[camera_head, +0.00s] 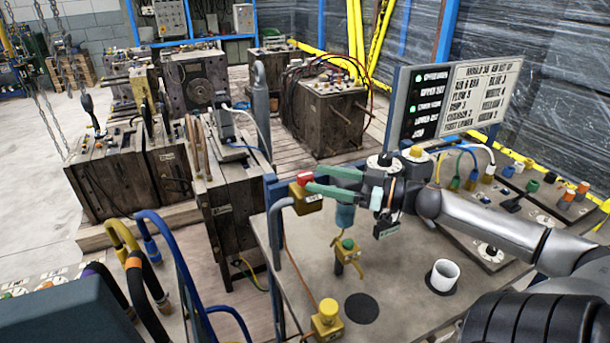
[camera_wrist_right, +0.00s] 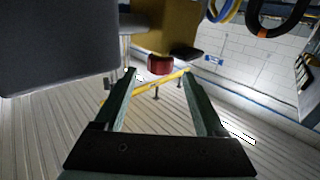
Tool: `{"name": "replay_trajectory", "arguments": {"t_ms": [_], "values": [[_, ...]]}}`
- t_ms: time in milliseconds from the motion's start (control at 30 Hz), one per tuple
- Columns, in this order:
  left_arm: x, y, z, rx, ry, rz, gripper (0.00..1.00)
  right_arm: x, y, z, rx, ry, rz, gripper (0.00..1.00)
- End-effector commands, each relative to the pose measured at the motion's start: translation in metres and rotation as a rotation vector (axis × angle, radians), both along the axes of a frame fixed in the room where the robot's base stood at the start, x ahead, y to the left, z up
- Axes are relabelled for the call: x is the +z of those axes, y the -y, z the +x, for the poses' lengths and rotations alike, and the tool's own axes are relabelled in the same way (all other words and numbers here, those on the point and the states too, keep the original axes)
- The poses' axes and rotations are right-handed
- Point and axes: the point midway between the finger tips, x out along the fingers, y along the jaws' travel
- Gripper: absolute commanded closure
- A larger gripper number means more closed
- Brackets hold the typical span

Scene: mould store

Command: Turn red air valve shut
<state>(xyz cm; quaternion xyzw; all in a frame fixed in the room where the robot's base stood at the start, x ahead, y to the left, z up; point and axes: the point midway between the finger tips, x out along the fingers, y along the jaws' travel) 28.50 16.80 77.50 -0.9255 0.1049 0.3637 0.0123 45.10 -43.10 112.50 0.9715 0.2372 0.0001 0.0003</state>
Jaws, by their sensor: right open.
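The red air valve (camera_head: 305,179) is a small red knob on a yellow block (camera_head: 306,203) at the left edge of the grey bench. In the right wrist view the red knob (camera_wrist_right: 160,65) shows under its yellow body (camera_wrist_right: 165,28). My right gripper (camera_head: 319,179) has green fingers that reach left to the knob. In the wrist view my right gripper (camera_wrist_right: 159,74) is open, with the knob between or just past its fingertips; I cannot tell if they touch. My left gripper is out of view.
A green-topped yellow valve (camera_head: 347,246), another yellow valve (camera_head: 327,318) and a white cup (camera_head: 444,275) stand on the bench. A sign board (camera_head: 452,103) rises behind my right arm. Wooden-sided moulds (camera_head: 325,110) fill the floor beyond. Blue pipes (camera_head: 180,265) rise at left.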

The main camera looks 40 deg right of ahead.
Motion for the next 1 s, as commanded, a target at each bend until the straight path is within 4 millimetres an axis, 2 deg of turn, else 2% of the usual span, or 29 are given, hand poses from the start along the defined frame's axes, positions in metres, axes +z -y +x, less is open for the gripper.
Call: {"name": "replay_trajectory", "arguments": {"t_ms": [200,400,900,1000], "values": [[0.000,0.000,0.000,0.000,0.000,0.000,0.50,0.002,-0.011,0.022,0.000,0.003,0.000,0.28],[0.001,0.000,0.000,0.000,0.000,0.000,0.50,0.001,-0.017,0.033,0.000,0.002,0.002,0.28],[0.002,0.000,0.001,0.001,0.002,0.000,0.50,0.000,-0.020,0.039,-0.001,-0.001,0.000,0.28],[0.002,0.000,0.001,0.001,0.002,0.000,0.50,0.000,-0.020,0.039,-0.001,-0.001,0.000,0.38]]}}
